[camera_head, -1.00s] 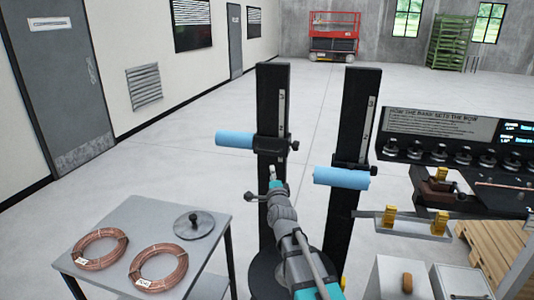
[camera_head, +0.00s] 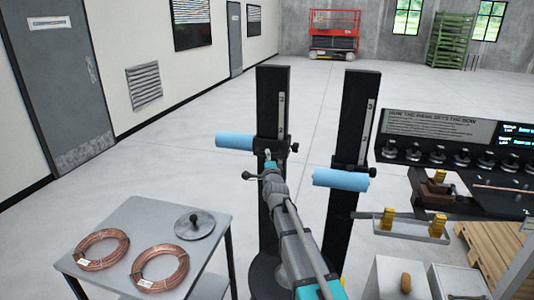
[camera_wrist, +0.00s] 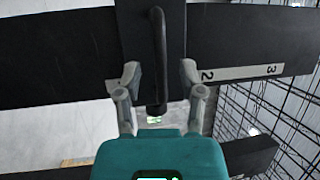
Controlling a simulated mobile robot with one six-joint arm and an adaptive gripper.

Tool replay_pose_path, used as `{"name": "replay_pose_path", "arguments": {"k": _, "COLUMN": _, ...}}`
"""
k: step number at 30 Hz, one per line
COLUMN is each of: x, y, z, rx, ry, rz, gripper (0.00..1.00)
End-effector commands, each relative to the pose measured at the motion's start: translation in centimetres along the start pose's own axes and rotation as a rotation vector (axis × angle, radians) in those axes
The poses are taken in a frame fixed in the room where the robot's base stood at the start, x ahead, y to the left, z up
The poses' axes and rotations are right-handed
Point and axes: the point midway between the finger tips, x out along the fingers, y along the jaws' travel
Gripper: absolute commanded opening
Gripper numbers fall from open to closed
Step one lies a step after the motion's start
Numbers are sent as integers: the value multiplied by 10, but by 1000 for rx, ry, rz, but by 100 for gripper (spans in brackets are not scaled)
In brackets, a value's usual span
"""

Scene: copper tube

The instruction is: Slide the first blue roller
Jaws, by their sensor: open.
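The first blue roller (camera_head: 236,141) lies level on the left black post (camera_head: 272,100), held by a dark sliding clamp (camera_head: 273,145). A second blue roller (camera_head: 341,179) sits lower on the right black post (camera_head: 364,115). My gripper (camera_head: 268,160) is in front of the left post, just below its clamp. In the wrist view, my gripper (camera_wrist: 160,75) is open, with one finger on each side of a black rod-like handle (camera_wrist: 158,50). A dark block (camera_wrist: 130,25) crosses the post there, beside a scale marked 2 and 3. I cannot tell whether the fingers touch the handle.
A grey table (camera_head: 135,215) at the front left holds two copper coils (camera_head: 160,267) and a round metal disc (camera_head: 194,223). A dark bench (camera_head: 470,190) with a sign panel stands at the right.

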Motion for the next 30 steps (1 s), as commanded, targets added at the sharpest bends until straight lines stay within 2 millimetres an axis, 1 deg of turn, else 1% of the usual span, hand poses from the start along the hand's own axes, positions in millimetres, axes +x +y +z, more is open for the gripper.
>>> {"name": "replay_pose_path", "arguments": {"k": 1, "x": 10, "y": 0, "z": 0, "rx": 0, "ry": 0, "rz": 0, "gripper": 51}}
{"name": "replay_pose_path", "arguments": {"k": 7, "x": 24, "y": 0, "z": 0, "rx": 1, "ry": 0, "rz": 0, "gripper": 51}}
{"name": "replay_pose_path", "arguments": {"k": 19, "x": 26, "y": 0, "z": 0, "rx": 1, "ry": 0, "rz": 0, "gripper": 51}}
{"name": "replay_pose_path", "arguments": {"k": 20, "x": 26, "y": 0, "z": 0, "rx": 1, "ry": 0, "rz": 0, "gripper": 49}}
{"name": "replay_pose_path", "arguments": {"k": 21, "x": 26, "y": 0, "z": 0, "rx": 1, "ry": 0, "rz": 0, "gripper": 42}}
{"name": "replay_pose_path", "arguments": {"k": 26, "x": 26, "y": 0, "z": 0, "rx": 1, "ry": 0, "rz": 0, "gripper": 12}}
{"name": "replay_pose_path", "arguments": {"k": 27, "x": 26, "y": 0, "z": 0, "rx": 1, "ry": 0, "rz": 0, "gripper": 5}}
{"name": "replay_pose_path", "arguments": {"k": 28, "x": 26, "y": 0, "z": 0, "rx": 1, "ry": 0, "rz": 0, "gripper": 0}}
{"name": "replay_pose_path", "arguments": {"k": 30, "x": 26, "y": 0, "z": 0, "rx": 1, "ry": 0, "rz": 0, "gripper": 0}}
